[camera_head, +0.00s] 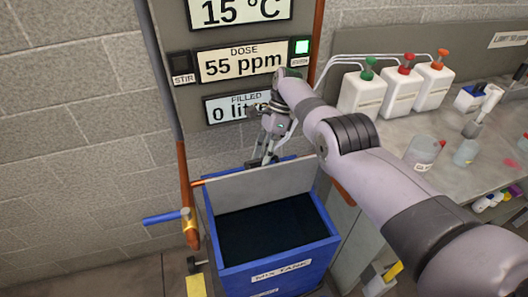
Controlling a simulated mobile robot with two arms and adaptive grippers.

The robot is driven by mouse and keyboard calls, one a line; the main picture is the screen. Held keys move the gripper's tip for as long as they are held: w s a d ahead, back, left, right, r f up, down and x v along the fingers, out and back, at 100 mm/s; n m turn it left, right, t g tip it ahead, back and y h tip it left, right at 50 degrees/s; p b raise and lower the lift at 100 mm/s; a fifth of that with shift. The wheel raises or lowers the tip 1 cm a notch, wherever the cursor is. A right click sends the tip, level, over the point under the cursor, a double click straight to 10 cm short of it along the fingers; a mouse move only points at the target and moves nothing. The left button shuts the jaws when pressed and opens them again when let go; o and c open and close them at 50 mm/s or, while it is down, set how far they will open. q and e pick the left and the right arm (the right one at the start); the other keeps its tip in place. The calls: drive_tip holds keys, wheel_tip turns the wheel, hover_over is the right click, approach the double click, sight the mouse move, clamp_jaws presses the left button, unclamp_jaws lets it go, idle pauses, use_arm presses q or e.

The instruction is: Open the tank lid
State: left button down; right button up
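The blue mix tank (280,270) stands on the floor below the control panel, and its dark inside shows from above. The grey lid (262,188) is tilted up at the tank's back edge, so the tank stands open. My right gripper (261,161) points down at the lid's upper edge, close to or touching it. The lid hides part of the fingertips, and I cannot tell whether they are shut on it. My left gripper is not in view.
The control panel (240,90) rises behind the tank. A blue-handled valve on a copper pipe (187,185) is at the left. A counter (460,150) at the right holds white bottles (400,93) and beakers (422,152). A yellow-marked object (195,286) lies at the tank's lower left.

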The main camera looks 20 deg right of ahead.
wheel_tip(320, 180, up, 6)
drive_tip(key=shift+d+f, duration=0.1)
drive_tip(key=shift+d, duration=0.05)
drive_tip(key=shift+r, duration=2.05)
drive_tip(key=shift+s, duration=0.1)
